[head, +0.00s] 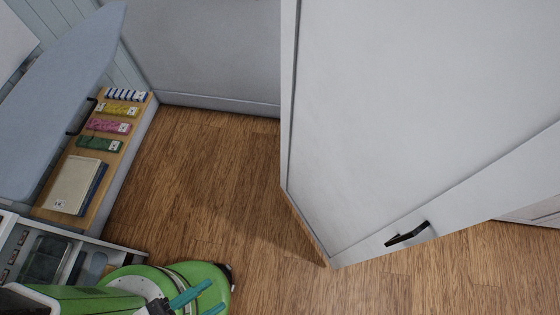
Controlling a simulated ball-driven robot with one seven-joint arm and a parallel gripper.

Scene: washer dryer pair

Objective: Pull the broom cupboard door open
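A large white panelled door (410,110) fills the right of the head view. A black bar handle (408,234) sits near its lower right edge. That edge has bare floor beyond it, and the door looks swung out at an angle. The cupboard's inside does not show, so how wide it stands open I cannot tell. My gripper (211,297) is at the bottom left, with two teal fingers apart and nothing between them. It is well left of the handle and not touching the door.
A grey wall (205,45) closes the back. Wooden floor (190,165) is clear between shelf and door.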

